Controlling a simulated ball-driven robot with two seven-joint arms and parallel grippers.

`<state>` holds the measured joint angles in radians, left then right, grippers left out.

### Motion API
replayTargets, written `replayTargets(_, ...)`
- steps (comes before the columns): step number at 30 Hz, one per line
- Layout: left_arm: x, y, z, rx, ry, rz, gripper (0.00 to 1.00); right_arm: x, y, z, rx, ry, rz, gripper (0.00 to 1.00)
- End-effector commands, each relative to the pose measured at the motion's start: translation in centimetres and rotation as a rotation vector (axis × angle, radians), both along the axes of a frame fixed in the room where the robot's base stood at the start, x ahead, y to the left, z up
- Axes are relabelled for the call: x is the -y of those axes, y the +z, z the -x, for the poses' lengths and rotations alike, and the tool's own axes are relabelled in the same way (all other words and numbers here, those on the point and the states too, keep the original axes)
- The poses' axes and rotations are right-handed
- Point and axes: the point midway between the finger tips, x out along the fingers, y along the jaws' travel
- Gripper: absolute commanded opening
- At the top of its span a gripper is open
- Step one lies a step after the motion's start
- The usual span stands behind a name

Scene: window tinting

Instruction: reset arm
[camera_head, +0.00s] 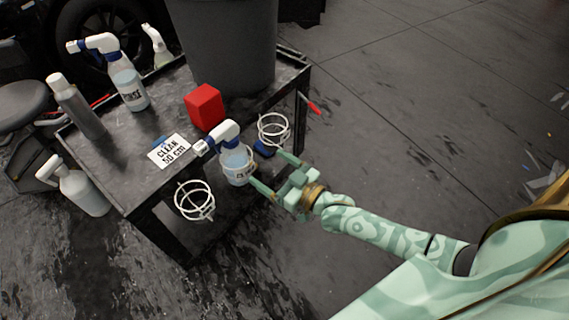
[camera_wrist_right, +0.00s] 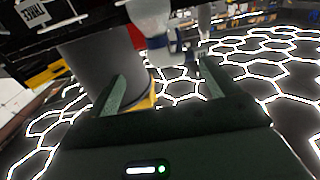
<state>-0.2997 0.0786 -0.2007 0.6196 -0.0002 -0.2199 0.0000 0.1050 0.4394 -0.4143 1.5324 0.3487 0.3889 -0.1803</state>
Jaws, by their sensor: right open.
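My right gripper (camera_head: 267,170) reaches in from the right, open and empty. Its two fingers point toward a spray bottle (camera_head: 237,166) with a white and blue head at the cart's near edge. The bottle appears to sit upright in a wire ring holder on the cart's side. In the right wrist view the open gripper (camera_wrist_right: 162,85) shows its two fingers apart, with the bottle (camera_wrist_right: 160,35) beyond them, partly cut off at the top. Whether a finger touches the bottle I cannot tell. My left gripper is not in view.
The dark cart (camera_head: 115,183) carries a red block (camera_head: 204,107), a label card (camera_head: 169,151), another spray bottle (camera_head: 130,88), a grey can (camera_head: 78,108) and a large grey bin (camera_head: 228,45). Empty wire rings (camera_head: 194,201) (camera_head: 273,130) flank the near bottle.

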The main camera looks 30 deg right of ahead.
Motion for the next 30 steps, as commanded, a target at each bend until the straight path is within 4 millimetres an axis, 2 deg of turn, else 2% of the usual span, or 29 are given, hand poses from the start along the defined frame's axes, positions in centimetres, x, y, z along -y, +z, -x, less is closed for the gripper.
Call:
replayTargets(3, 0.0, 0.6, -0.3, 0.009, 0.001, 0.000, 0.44, 0.6, 0.2, 1.8, 0.000, 0.000, 0.000, 0.87)
replayTargets(6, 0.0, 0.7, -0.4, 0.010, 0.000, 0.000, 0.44, 0.9, 0.0, 2.6, 0.000, 0.000, 0.000, 0.87)
replayTargets(15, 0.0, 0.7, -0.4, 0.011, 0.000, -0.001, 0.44, 1.0, -0.2, 2.9, -0.006, 0.001, -0.002, 0.87)
replayTargets(17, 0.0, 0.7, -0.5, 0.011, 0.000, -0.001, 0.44, 0.9, -0.9, 3.0, -0.034, 0.008, 0.021, 0.87)
replayTargets(20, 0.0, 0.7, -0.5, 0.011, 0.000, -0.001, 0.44, 2.2, -4.9, 3.7, -0.140, 0.004, 0.117, 0.87)
replayTargets(23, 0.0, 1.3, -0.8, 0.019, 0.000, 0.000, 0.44, 4.7, -11.1, 6.3, -0.326, -0.028, 0.244, 0.87)
replayTargets(24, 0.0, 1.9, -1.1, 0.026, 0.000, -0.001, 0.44, 5.8, -13.7, 8.2, -0.420, -0.043, 0.295, 0.87)
replayTargets(26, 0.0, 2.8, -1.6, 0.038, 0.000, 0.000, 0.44, 7.3, -17.3, 12.0, -0.564, -0.065, 0.363, 0.87)
replayTargets(27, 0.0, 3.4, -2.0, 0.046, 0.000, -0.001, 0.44, 8.1, -19.4, 14.9, -0.657, -0.075, 0.402, 0.87)
replayTargets(29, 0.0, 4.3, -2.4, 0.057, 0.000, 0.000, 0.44, 8.9, -22.0, 19.7, -0.795, -0.083, 0.453, 0.87)
replayTargets(30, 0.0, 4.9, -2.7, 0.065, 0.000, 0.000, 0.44, 9.3, -23.5, 23.1, -0.885, -0.086, 0.480, 0.87)
